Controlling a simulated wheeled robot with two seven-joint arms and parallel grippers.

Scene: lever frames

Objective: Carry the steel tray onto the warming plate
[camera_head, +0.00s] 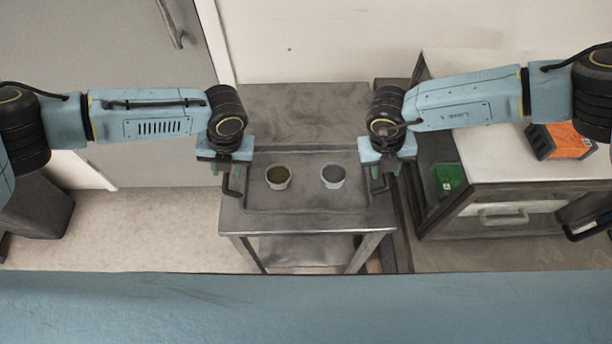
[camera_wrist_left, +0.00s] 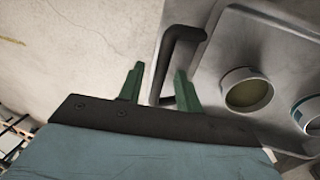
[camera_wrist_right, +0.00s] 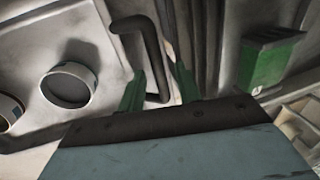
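The steel tray (camera_head: 306,198) lies on a metal table, with a dark bent handle at each side. Two small round cups stand on it, one with olive-brown contents (camera_head: 278,177) and one grey inside (camera_head: 333,176). My left gripper (camera_head: 228,168) is at the tray's left handle; in the left wrist view its green fingers (camera_wrist_left: 158,85) are apart, with the handle (camera_wrist_left: 172,60) between them. My right gripper (camera_head: 381,168) is at the right handle; its fingers (camera_wrist_right: 160,85) are apart, with that handle (camera_wrist_right: 152,45) between them. I cannot identify the warming plate for certain.
The metal table (camera_head: 310,222) has a bare grey area (camera_head: 310,110) behind the tray. At right stands a white-topped cabinet (camera_head: 500,150) with an orange box (camera_head: 560,141) on it and a green box (camera_head: 447,178) at its side.

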